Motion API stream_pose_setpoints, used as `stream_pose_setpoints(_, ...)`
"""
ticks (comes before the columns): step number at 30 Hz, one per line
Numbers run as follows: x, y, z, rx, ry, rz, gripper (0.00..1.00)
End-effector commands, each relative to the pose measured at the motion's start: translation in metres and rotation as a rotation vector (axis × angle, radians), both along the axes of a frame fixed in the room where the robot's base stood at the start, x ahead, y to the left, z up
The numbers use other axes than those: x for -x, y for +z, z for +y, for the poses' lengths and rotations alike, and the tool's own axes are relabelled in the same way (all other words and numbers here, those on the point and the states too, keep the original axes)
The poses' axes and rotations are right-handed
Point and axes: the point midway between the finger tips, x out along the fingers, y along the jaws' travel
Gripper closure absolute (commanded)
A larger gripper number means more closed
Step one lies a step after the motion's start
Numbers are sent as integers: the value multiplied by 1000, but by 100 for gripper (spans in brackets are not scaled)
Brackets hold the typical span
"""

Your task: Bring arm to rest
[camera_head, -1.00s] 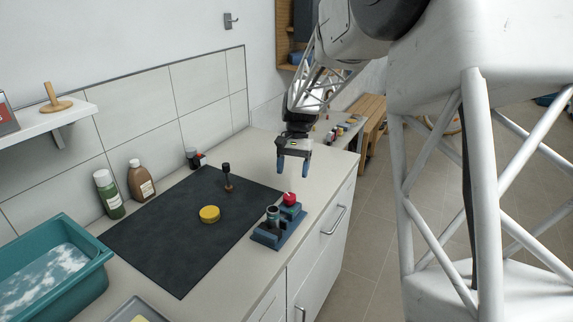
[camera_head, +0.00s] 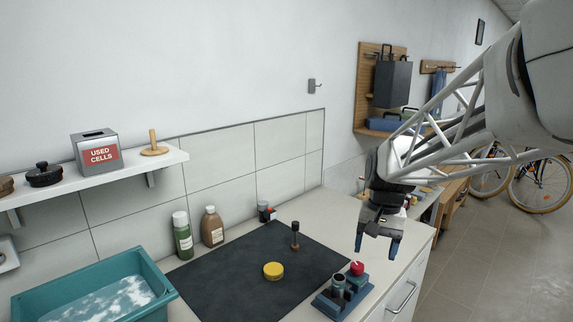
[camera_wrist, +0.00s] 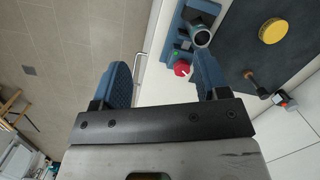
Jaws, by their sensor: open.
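My gripper (camera_head: 377,244) is open and empty, its blue fingers pointing down above the right end of the counter. In the wrist view my gripper (camera_wrist: 165,85) shows with its two fingers spread wide. Just below and left of it in the head view stands a blue fixture (camera_head: 329,305) with a grey cylinder (camera_head: 338,285) and a red knob (camera_head: 357,268). The red knob also shows in the wrist view (camera_wrist: 182,68), close to the right finger. The gripper appears apart from the fixture.
A dark mat (camera_head: 225,290) holds a yellow disc (camera_head: 273,271) and a dark-topped peg (camera_head: 295,237). A teal water basin (camera_head: 160,285), green bottle (camera_head: 183,240) and brown bottle (camera_head: 212,228) stand left. A shelf (camera_head: 170,158) holds a used-cells box (camera_head: 96,151).

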Motion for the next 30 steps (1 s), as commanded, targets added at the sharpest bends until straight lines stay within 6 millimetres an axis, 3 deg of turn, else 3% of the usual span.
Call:
stream_pose_setpoints(14, 109, 18, 9, 49, 132, -164, 32)
stream_pose_setpoints(24, 182, 12, 13, 90, 229, -275, 32)
stream_pose_setpoints(30, 214, 4, 13, 111, 274, -326, 32)
